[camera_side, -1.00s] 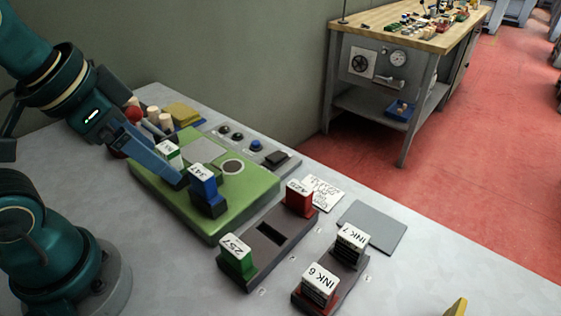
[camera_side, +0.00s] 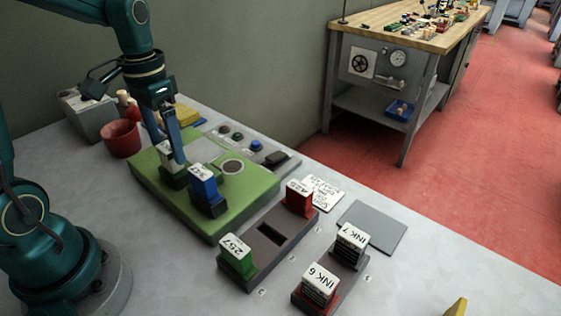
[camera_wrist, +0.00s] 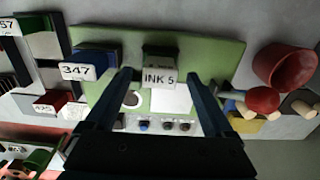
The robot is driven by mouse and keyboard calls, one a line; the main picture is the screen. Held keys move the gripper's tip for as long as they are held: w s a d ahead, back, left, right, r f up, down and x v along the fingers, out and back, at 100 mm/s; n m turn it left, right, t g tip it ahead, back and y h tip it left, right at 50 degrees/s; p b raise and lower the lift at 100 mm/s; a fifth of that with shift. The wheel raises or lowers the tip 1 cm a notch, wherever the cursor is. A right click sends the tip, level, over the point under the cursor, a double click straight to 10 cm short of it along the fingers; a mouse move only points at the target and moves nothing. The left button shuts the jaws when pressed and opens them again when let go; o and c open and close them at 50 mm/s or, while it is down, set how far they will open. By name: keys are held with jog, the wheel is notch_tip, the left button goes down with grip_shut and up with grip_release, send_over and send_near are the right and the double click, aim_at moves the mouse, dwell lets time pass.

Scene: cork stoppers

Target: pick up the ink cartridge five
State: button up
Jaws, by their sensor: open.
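The ink cartridge five, a dark block with a white label reading INK 5, stands on the green pad; it shows in the wrist view (camera_wrist: 160,76) between my fingers' lines. In the side view the cartridge (camera_side: 170,172) is partly hidden behind my gripper (camera_side: 178,160). My gripper is open, its two blue fingers apart in the wrist view (camera_wrist: 162,85), with the cartridge just beyond the fingertips. Whether either finger touches it I cannot tell. The blue block 347 (camera_side: 205,188) stands close by on the same green pad (camera_side: 228,222).
A dark rack (camera_side: 268,250) holds the green 257 block (camera_side: 237,257) and a red block (camera_side: 299,197). INK 7 (camera_side: 350,244) and INK 6 (camera_side: 318,286) stand in another rack. A red pot (camera_side: 121,139) is behind the pad. A grey flat plate (camera_side: 372,228) lies at the right.

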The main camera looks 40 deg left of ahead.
jog(key=shift+f, duration=1.35)
grip_shut()
jog(key=shift+r, duration=0.15)
